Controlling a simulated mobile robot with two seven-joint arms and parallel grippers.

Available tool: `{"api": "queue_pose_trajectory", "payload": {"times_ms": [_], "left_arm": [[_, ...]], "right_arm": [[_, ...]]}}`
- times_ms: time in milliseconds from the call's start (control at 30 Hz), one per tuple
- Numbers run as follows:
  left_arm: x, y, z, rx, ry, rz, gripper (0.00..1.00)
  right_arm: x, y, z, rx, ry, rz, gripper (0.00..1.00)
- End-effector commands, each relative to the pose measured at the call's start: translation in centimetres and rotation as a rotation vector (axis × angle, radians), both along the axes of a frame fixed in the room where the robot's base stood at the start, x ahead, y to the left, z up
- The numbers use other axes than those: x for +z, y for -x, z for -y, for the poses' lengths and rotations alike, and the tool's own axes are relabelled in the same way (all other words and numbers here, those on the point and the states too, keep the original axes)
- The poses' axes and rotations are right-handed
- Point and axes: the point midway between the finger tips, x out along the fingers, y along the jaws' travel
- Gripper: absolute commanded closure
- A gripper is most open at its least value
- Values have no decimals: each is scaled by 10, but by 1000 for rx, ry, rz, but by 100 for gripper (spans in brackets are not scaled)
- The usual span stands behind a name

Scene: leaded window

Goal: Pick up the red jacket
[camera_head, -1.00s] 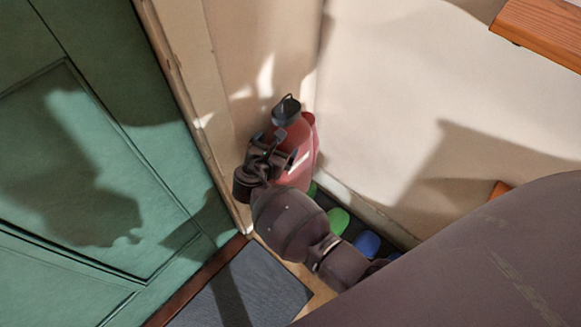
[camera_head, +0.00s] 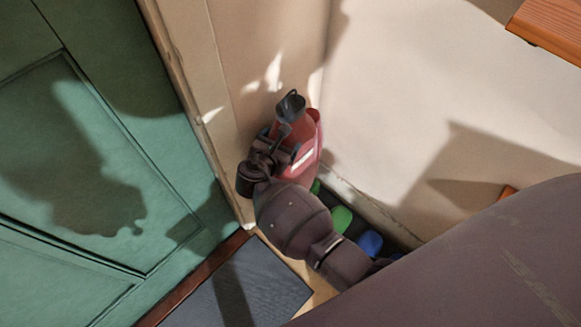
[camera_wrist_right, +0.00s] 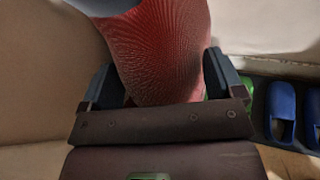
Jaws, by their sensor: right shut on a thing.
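The red jacket (camera_head: 307,143) is in the corner by the door frame in the head view, with a dark piece (camera_head: 291,104) at its top. My right gripper (camera_head: 287,149) is at the jacket, partly covering it. In the right wrist view the red cloth (camera_wrist_right: 168,50) runs between the two fingers of my right gripper (camera_wrist_right: 160,85), which is shut on it. The jacket's lower part is hidden behind my arm. My left gripper is not in view.
A green door (camera_head: 95,190) stands at the left, with a dark mat (camera_head: 245,287) before it. Green slippers (camera_head: 341,218) and blue slippers (camera_head: 369,243) lie along the wall on a dark strip. A wooden ledge (camera_head: 548,30) juts out at the upper right.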

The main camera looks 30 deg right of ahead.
Motion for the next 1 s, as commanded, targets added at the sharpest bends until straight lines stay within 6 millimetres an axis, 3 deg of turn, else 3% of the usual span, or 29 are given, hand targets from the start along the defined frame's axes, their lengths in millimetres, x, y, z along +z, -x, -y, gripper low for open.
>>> {"api": "queue_pose_trajectory", "payload": {"times_ms": [233,367,567,800,1000], "left_arm": [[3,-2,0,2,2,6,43],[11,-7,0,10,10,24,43],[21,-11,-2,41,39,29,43],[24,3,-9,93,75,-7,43],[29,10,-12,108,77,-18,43]], "right_arm": [[5,-1,1,-1,1,2,77],[22,-2,0,-2,0,9,77],[71,-5,1,-1,1,22,77],[134,-3,0,-1,1,20,77],[173,-2,0,-1,0,16,77]]}}
